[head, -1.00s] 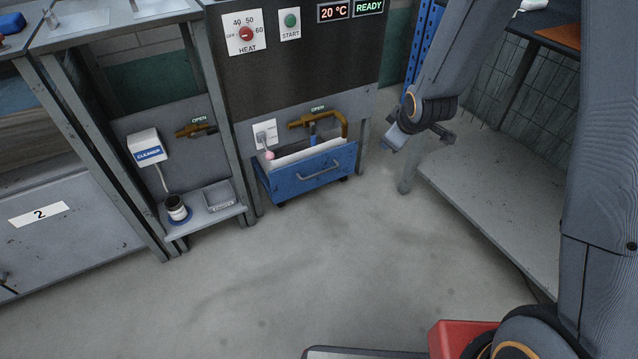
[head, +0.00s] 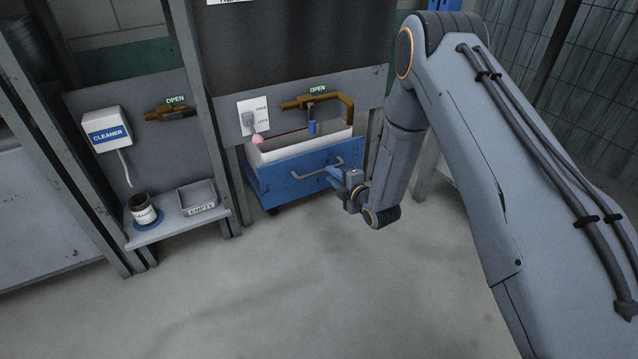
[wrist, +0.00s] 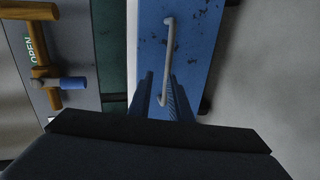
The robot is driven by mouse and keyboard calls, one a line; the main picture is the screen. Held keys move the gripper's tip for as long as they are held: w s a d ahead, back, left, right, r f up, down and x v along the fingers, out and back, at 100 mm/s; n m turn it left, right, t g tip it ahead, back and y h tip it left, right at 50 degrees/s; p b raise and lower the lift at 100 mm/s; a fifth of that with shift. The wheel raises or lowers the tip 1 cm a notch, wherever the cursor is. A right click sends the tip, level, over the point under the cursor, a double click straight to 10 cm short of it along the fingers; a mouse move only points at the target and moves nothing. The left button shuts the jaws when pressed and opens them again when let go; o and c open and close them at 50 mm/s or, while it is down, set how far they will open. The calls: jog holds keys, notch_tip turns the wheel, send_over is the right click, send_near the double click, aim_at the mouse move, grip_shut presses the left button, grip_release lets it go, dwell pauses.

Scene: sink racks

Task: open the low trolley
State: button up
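The low trolley is a blue wheeled box (head: 280,188) with a white inner bin (head: 290,150), standing under the counter panel. A grey bar handle (head: 312,174) runs across its front; in the wrist view the handle (wrist: 169,45) stands upright on the blue front (wrist: 202,45). My gripper (head: 332,173) is at the right end of the handle.
A brass pipe (head: 345,105) with a blue-handled valve hangs above the trolley. A socket plate (head: 250,117) with a pink ball below it is to its left. A shelf (head: 175,222) holds a jar (head: 143,210) and a tray (head: 198,196). The floor in front is clear.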

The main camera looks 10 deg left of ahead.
aim_at(320, 172)
jog(key=shift+n+y, duration=0.3)
jog(key=shift+n, duration=0.1)
jog(key=b+x, duration=0.1)
jog(key=x, duration=0.2)
jog(key=f+b+x, duration=0.1)
jog(key=b+x, duration=0.1)
jog(key=x, duration=0.1)
jog(key=f+b+x, duration=0.1)
jog(key=b+x, duration=0.1)
jog(key=x, duration=0.1)
jog(key=shift+s+a, duration=0.15)
jog(key=shift+s, duration=0.2)
grip_shut()
